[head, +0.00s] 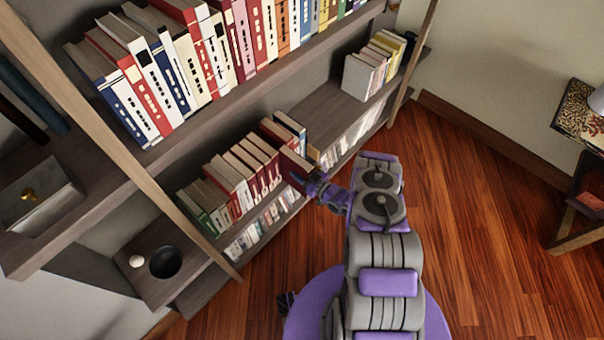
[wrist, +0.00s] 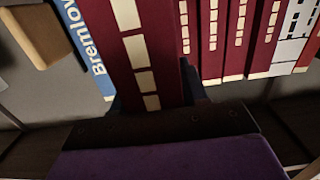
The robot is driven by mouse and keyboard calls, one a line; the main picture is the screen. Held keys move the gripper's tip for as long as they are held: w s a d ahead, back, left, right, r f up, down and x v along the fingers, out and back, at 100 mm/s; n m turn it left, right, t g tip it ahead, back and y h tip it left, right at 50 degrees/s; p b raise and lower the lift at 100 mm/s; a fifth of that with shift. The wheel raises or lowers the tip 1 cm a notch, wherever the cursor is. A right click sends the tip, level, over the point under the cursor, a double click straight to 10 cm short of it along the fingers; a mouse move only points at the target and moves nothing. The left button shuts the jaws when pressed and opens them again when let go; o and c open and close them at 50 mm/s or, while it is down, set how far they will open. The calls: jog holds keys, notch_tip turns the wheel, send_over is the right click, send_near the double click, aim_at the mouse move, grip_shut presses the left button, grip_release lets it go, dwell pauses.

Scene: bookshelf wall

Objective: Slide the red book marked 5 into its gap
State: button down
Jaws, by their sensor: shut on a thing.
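My gripper (head: 301,180) is shut on a dark red book (head: 293,160) at the middle shelf. In the wrist view the held book (wrist: 133,45) shows its spine with cream panels; I cannot read a 5 on it. It stands roughly upright and sticks out in front of its neighbours. Several matching dark red books (wrist: 235,40) stand close on its right in the wrist view. A blue book (wrist: 83,45) with white letters stands on its left. The gap is hidden behind the held book, and I cannot tell how deep the book reaches into it.
The middle shelf also holds pale and green books (head: 205,200). A full row of books (head: 190,65) stands on the shelf above. A wooden block (wrist: 38,35) is at the wrist view's upper left. A black bowl (head: 165,262) stands lower left. The wooden floor (head: 460,220) at right is clear.

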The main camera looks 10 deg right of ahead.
jog(key=shift+w+a, duration=0.35)
jog(key=shift+w, duration=0.2)
jog(key=shift+b+x, duration=0.6)
jog(key=shift+x, duration=0.45)
jog(key=shift+r, duration=0.1)
jog(key=shift+b+x, duration=0.3)
jog(key=shift+x, duration=1.3)
dwell(0.5)
jog(key=c, duration=0.5)
grip_release()
jog(key=shift+s, duration=0.1)
jog(key=f+p+v, duration=0.1)
jog(key=p+v, duration=0.2)
jog(key=v, duration=1.4)
jog(key=shift+d+r, duration=0.15)
jog(key=shift+r, duration=0.2)
